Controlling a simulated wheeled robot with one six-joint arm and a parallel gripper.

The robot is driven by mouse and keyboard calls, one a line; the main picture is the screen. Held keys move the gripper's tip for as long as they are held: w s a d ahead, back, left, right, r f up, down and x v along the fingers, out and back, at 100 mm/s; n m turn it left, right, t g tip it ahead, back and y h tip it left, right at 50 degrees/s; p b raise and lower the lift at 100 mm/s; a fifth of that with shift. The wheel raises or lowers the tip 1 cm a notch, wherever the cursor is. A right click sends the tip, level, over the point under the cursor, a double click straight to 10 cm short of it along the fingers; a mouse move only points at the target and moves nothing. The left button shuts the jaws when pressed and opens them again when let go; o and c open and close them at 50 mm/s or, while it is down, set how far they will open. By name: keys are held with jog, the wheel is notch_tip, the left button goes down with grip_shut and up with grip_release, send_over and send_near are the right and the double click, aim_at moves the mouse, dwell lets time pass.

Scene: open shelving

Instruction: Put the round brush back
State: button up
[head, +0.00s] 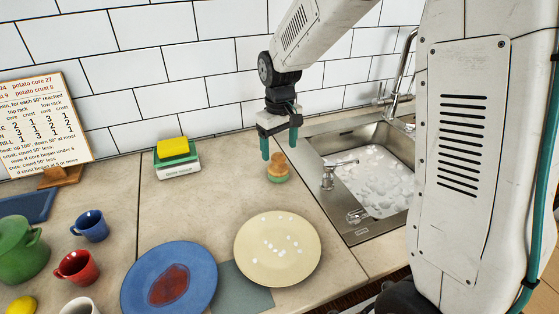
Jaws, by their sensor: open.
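A steel sink (318,205) with foamy water lies at the right. A cream plate (250,259) with white spots and a blue plate (137,280) with a red stain lie in front. Blue (91,225) and red (77,267) mugs stand left. Counter between holder and brush is clear.

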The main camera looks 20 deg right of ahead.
aim_at(280, 156)
notch_tip(280, 156, up, 4)
jog(key=shift+f, duration=0.1)
jog(key=shift+s+r, duration=0.25)
jog(key=shift+r, duration=0.1)
jog(key=s+d+r+m, duration=0.1)
jog(key=s+r, duration=0.3)
jog(key=s, duration=0.4)
jog(key=s+d+r+m, duration=0.1)
jog(key=s+r, duration=0.3)
jog(key=s, duration=0.4)
jog(key=s+d+m+t, duration=0.1)
jog(key=s, duration=1.3)
jog(key=shift+s, duration=0.15)
jog(key=shift+f, duration=0.1)
